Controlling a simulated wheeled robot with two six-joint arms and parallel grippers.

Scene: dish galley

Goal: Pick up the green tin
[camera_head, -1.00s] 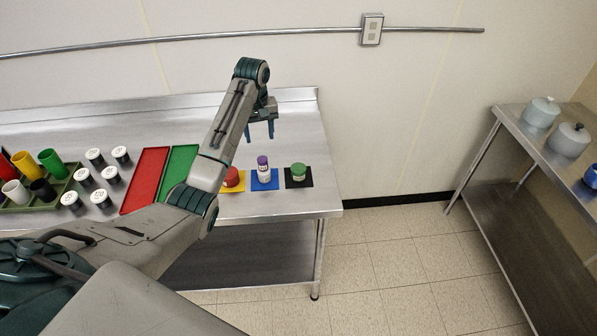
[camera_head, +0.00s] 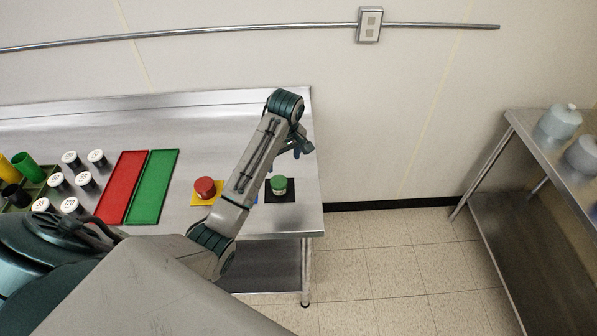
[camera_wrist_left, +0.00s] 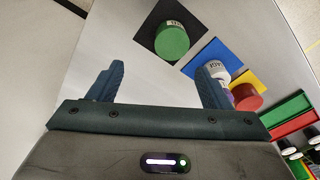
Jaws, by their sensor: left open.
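The green tin (camera_head: 279,185) stands upright on a black mat (camera_head: 291,197) near the right end of the steel table. In the left wrist view the green tin (camera_wrist_left: 171,42) shows from above, with a pale label on its side. My left gripper (camera_head: 303,150) is above the table, behind the tin in the head view. In the left wrist view its fingers (camera_wrist_left: 160,85) are wide apart with nothing between them, and the tin lies beyond the fingertips. My right gripper is not in view.
A red tin (camera_head: 205,187) stands on a yellow mat. A white bottle (camera_wrist_left: 215,72) on a blue mat is beside the green tin, mostly hidden by my arm in the head view. Red (camera_head: 122,187) and green (camera_head: 153,187) trays lie further left. The table's right edge is close.

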